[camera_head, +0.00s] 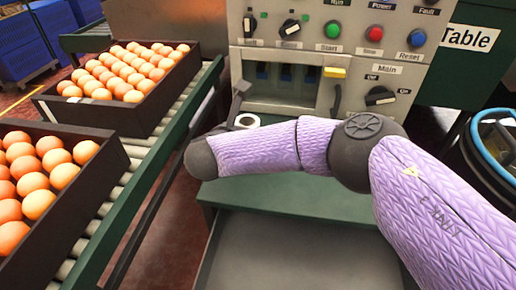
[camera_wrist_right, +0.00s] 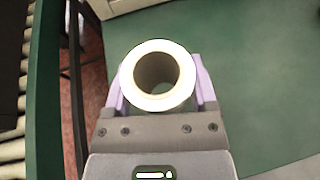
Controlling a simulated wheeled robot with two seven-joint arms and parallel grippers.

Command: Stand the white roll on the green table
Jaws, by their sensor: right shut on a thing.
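The white roll (camera_head: 247,121) shows partly in the head view, just beyond my right arm, near the control panel. In the right wrist view the roll (camera_wrist_right: 158,103) is seen end-on, its round hole facing the camera. My right gripper (camera_wrist_right: 160,88) is shut on it, with a lavender finger on each side. The green table (camera_head: 285,200) lies under my right arm; its green top also shows in the right wrist view (camera_wrist_right: 262,85). Whether the roll touches the top cannot be told. My left gripper is not in view.
A control panel (camera_head: 335,50) with buttons and knobs stands behind the table. A blue-rimmed bin (camera_head: 480,150) is at the right. The table front is clear.

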